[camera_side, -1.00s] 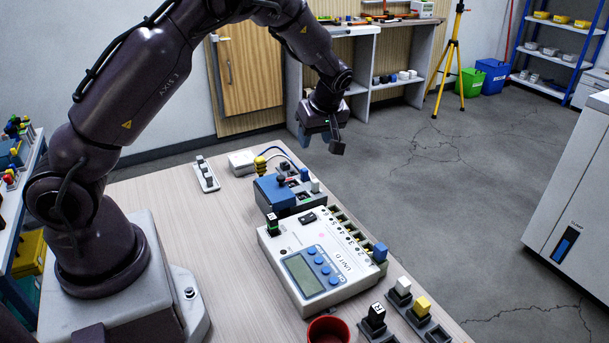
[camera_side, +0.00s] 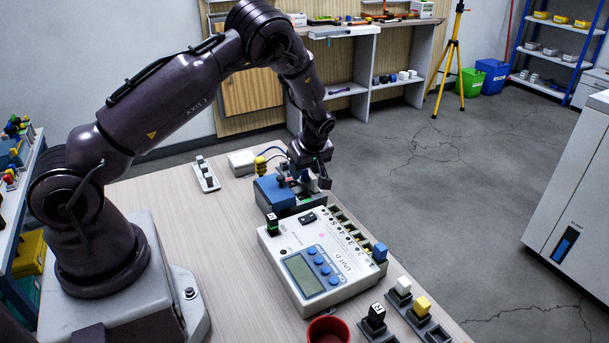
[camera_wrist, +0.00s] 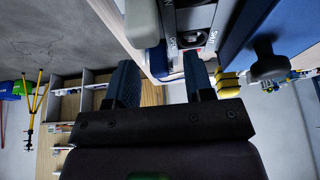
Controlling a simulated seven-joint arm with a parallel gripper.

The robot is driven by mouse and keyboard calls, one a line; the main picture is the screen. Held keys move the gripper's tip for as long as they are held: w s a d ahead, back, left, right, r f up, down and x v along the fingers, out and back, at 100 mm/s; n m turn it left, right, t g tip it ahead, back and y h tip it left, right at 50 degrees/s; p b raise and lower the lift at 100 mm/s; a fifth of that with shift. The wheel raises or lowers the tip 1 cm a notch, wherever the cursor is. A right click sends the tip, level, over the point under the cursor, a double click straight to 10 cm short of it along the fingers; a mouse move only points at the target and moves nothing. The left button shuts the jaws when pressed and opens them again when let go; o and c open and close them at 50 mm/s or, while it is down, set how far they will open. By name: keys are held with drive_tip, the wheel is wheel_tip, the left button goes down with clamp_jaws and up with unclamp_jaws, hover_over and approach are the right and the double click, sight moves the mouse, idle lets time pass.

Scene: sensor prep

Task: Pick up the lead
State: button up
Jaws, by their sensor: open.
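My gripper (camera_side: 311,181) is open and points down over the far right end of that unit. In the wrist view my gripper's two fingers (camera_wrist: 161,82) stand apart. A small blue part (camera_wrist: 158,61) shows between them, below a pale grey block (camera_wrist: 142,22); I cannot tell whether it belongs to the lead. Nothing is visibly held.
The white instrument marked UNIT D (camera_side: 316,263) stands close in front. The yellow ribbed post (camera_side: 260,165) and a white box (camera_side: 241,161) are to the left of my gripper. A black knob (camera_wrist: 268,62) rises beside it in the wrist view. A red cup (camera_side: 328,331) stands at the front.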

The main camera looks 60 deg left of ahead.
drive_tip(key=shift+a+f, duration=0.2)
drive_tip(key=shift+f, duration=0.25)
drive_tip(key=shift+c, duration=0.2)
clamp_jaws()
drive_tip(key=shift+r, duration=0.1)
